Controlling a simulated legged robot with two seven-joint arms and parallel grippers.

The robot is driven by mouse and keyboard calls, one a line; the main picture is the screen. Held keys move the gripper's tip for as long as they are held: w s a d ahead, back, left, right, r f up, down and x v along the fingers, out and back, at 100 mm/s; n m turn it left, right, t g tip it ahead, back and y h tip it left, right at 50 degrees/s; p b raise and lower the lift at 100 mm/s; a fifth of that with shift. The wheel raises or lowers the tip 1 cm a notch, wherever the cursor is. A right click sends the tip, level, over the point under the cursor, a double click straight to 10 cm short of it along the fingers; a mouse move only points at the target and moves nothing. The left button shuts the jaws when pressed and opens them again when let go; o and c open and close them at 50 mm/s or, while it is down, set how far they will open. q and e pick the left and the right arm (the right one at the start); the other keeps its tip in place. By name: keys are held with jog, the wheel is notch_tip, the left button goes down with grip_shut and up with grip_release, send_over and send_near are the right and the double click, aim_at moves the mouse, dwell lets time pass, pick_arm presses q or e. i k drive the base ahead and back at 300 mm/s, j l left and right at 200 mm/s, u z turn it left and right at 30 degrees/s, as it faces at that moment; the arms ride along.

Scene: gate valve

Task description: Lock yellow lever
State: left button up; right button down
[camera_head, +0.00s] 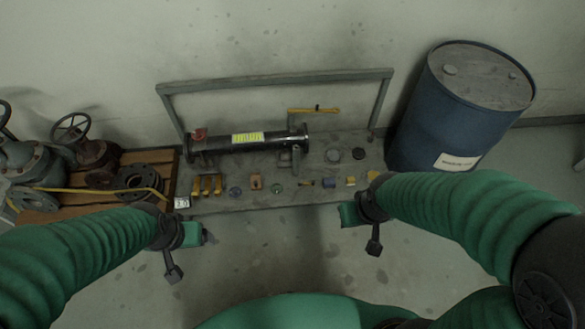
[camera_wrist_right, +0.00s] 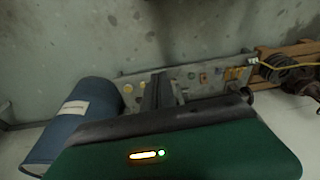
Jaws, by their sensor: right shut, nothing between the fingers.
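The yellow lever (camera_head: 315,110) lies level across the picture, above the right end of a black pipe (camera_head: 270,143) on the bench. It looks joined to the valve fitting there. My right gripper (camera_head: 374,247) is shut and empty, below and right of the lever and well apart from it. It also shows in the right wrist view (camera_wrist_right: 160,88), pointing up the picture; the lever cannot be made out there. My left gripper (camera_head: 174,274) is far below and left of the lever, touching nothing; its fingers are too small to judge.
The grey bench (camera_head: 225,205) carries several small parts along its front and a metal frame (camera_head: 280,77) behind. A blue drum (camera_head: 455,110) stands right. Old valves (camera_head: 90,150) rest on a wooden pallet (camera_head: 165,165) left. The floor between my arms is clear.

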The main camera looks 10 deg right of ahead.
aim_at(300, 182)
jog(key=i+l, duration=0.15)
jog(key=i, duration=1.1)
